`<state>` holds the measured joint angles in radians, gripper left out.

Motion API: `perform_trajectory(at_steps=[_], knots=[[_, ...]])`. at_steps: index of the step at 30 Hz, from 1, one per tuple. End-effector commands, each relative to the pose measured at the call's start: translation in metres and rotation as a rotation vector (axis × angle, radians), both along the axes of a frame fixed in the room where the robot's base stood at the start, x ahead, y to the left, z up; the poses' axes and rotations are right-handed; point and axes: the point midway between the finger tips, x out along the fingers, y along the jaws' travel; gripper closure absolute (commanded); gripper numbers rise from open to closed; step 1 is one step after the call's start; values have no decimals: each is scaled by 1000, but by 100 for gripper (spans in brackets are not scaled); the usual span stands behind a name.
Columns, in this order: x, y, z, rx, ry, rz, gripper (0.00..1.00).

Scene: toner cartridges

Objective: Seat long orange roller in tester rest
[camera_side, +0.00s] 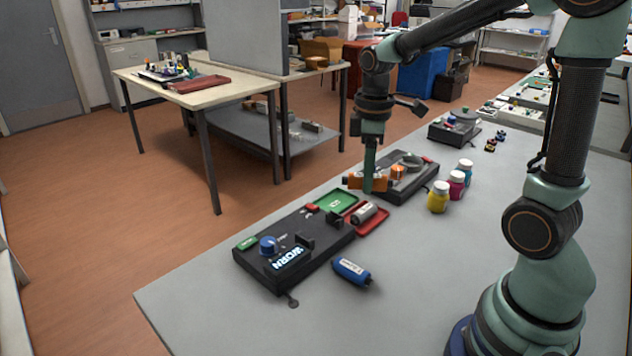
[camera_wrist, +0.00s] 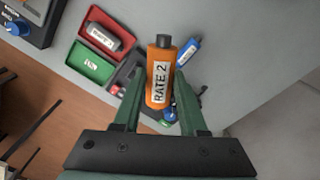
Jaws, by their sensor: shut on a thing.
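The long orange roller, labelled RATE 2 with a black cap, is held between the fingers of my gripper (camera_wrist: 157,112) in the wrist view (camera_wrist: 160,73). In the side view my gripper (camera_side: 369,183) is shut on it, and its orange ends (camera_side: 398,172) show on both sides of the fingers. It is above the table, at the near side of a second black device. The black tester (camera_side: 260,270) stands nearer, to the left, with a lit WORN display (camera_side: 291,258), a blue knob (camera_side: 268,245) and black upright posts (camera_side: 304,240). The roller is apart from these posts.
A red tray (camera_side: 380,221) with a grey roller (camera_side: 363,213) and a green tray (camera_side: 343,201) adjoin the tester. A blue roller (camera_side: 352,271) lies on the table in front. Yellow (camera_side: 438,197), magenta and blue bottles stand at right.

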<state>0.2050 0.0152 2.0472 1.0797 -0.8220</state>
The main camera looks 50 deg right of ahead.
Motion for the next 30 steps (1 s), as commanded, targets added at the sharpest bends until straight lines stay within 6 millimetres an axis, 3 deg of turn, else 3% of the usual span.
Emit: perform_trajectory(at_steps=[6, 13, 19, 30], knots=[[46, 18, -31, 2, 5, 468, 100], [77, 34, -58, 1, 1, 824, 100], [86, 40, -68, 0, 0, 946, 100], [87, 40, -93, 2, 2, 956, 100]])
